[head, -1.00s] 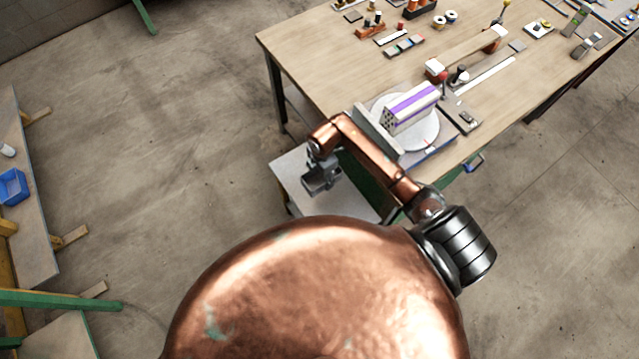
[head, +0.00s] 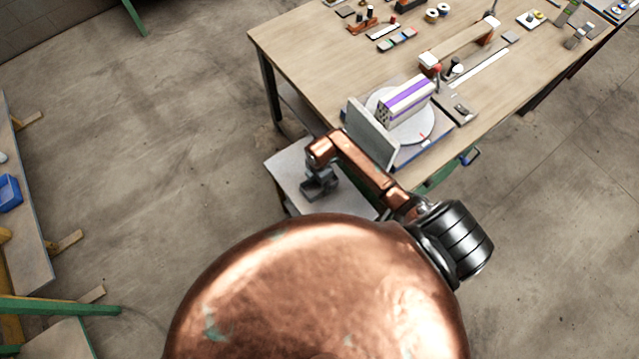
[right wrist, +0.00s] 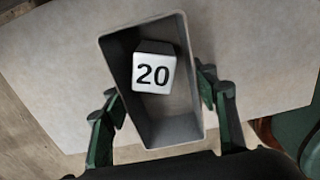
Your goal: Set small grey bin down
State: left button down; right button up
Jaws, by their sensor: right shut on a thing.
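The small grey bin (right wrist: 178,115) is a narrow open-topped box in the right wrist view. Inside it sits a block (right wrist: 153,73) with a white face marked "20". The green fingers of my right gripper (right wrist: 160,92) are shut on the bin from both sides. In the head view my right gripper (head: 321,178) and the dark grey bin (head: 317,191) are over a small pale side table (head: 288,172). I cannot tell whether the bin touches the tabletop. My left gripper is not in view.
The large wooden workbench (head: 310,50) stands behind, with a round turntable (head: 412,128) bearing a white-and-purple hollow brick (head: 405,100) and an upright grey plate (head: 370,134) near the side table. The side table's left part is bare. A blue bin (head: 9,193) lies far left.

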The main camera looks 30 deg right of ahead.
aim_at(319, 187)
jog(key=shift+f, duration=0.1)
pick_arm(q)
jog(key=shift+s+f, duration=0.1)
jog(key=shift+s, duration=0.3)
pick_arm(e)
jog(key=o, duration=1.2)
jog(key=shift+c, duration=0.2)
pick_arm(q)
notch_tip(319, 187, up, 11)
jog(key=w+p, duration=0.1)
jog(key=p, duration=1)
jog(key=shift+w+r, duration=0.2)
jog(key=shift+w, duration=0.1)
pick_arm(e)
notch_tip(319, 187, up, 12)
